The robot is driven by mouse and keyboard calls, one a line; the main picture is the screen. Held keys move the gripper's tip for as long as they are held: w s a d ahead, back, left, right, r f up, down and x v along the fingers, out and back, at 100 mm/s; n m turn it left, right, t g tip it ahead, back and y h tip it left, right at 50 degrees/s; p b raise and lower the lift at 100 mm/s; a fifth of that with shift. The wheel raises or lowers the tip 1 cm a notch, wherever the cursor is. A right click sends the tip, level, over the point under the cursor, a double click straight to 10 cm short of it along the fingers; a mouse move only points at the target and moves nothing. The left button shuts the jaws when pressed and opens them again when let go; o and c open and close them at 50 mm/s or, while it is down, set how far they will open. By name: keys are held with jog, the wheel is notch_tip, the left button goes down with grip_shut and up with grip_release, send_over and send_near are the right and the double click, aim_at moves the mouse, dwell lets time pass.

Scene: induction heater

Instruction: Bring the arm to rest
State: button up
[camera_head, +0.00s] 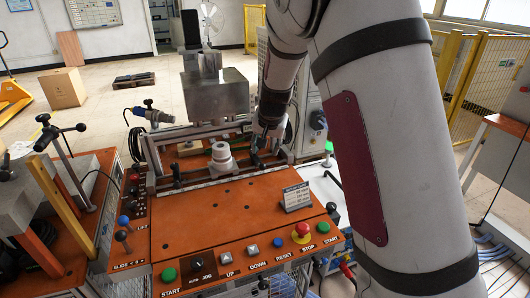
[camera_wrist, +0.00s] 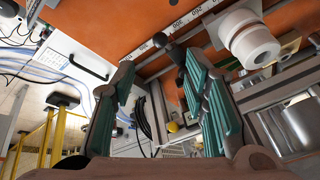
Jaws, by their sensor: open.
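My grey arm (camera_head: 375,130) fills the right side of the head view and reaches forward over the induction heater's orange top (camera_head: 205,220). My gripper (camera_head: 265,150) hangs at the back right of that top, right of a white stepped cylinder (camera_head: 222,158). In the wrist view my gripper (camera_wrist: 160,72) has its two teal-padded fingers spread apart, with nothing held between them. A black knob-ended lever (camera_wrist: 178,54) shows beyond the gap between the fingers. The white cylinder (camera_wrist: 250,40) is beside the right finger. Whether a finger touches anything I cannot tell.
A metal box (camera_head: 216,95) stands behind the cylinder. A small sign (camera_head: 296,196) stands on the top. A clamp stand (camera_head: 65,150) is at the left, yellow fencing (camera_head: 490,75) at the right. The top's middle is clear.

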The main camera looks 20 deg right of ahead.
jog(key=shift+s+r, duration=0.1)
jog(key=shift+r, duration=0.05)
dwell(0.3)
jog(key=s+a+r+n+y, duration=0.1)
jog(key=s+a+r+n, duration=0.1)
jog(key=s+r, duration=0.6)
jog(key=s+a+r+n+y, duration=0.15)
jog(key=s+r, duration=0.35)
jog(key=s, duration=0.6)
jog(key=s+a+r+n+h, duration=0.1)
jog(key=s+n, duration=0.2)
jog(key=s, duration=1.5)
jog(key=shift+a+n+h, duration=0.35)
jog(key=shift+o, duration=0.5)
